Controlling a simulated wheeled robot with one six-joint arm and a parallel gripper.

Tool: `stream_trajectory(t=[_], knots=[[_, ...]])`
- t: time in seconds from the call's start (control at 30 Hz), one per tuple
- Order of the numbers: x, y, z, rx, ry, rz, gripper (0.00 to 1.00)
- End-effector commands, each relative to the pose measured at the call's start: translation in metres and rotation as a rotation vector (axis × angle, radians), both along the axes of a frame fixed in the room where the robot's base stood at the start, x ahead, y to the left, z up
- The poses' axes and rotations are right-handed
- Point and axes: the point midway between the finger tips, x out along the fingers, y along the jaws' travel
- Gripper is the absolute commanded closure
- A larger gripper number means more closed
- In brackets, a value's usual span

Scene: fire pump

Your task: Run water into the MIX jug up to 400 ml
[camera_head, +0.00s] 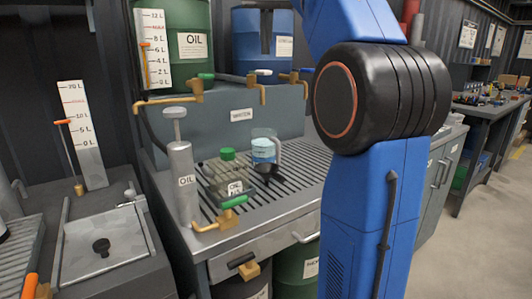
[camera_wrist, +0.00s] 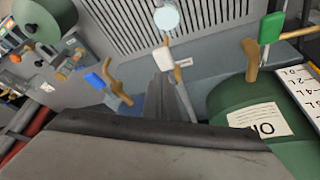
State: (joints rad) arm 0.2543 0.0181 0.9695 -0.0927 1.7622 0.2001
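A clear jug (camera_head: 263,150) stands on the slatted bench under the taps. Its middle looks pale blue; I cannot read its marks or level. Its round pale top shows in the wrist view (camera_wrist: 166,18). Behind it is a brass tap with a white handle (camera_head: 262,72), seen in the wrist view too (camera_wrist: 163,58). A blue-handled tap (camera_wrist: 95,80) is to one side, and a green-handled tap (camera_wrist: 270,28) to the other. My gripper (camera_wrist: 166,84) looks shut and empty, its dark fingers together; in the head view it hangs (camera_head: 265,48) before the blue drum (camera_head: 242,30).
A lower green-handled tap (camera_head: 220,212) is at the bench's front. A green oil drum (camera_head: 185,40) stands behind. My blue arm hides the bench's right side.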

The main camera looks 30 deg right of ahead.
Motion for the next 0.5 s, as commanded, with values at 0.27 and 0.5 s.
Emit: stream_trajectory(t=[0.27,0.5], knots=[[-0.013,-0.001,0.018,0.000,0.000,0.000,1.00],[-0.021,-0.001,0.028,0.000,0.001,0.001,1.00]])
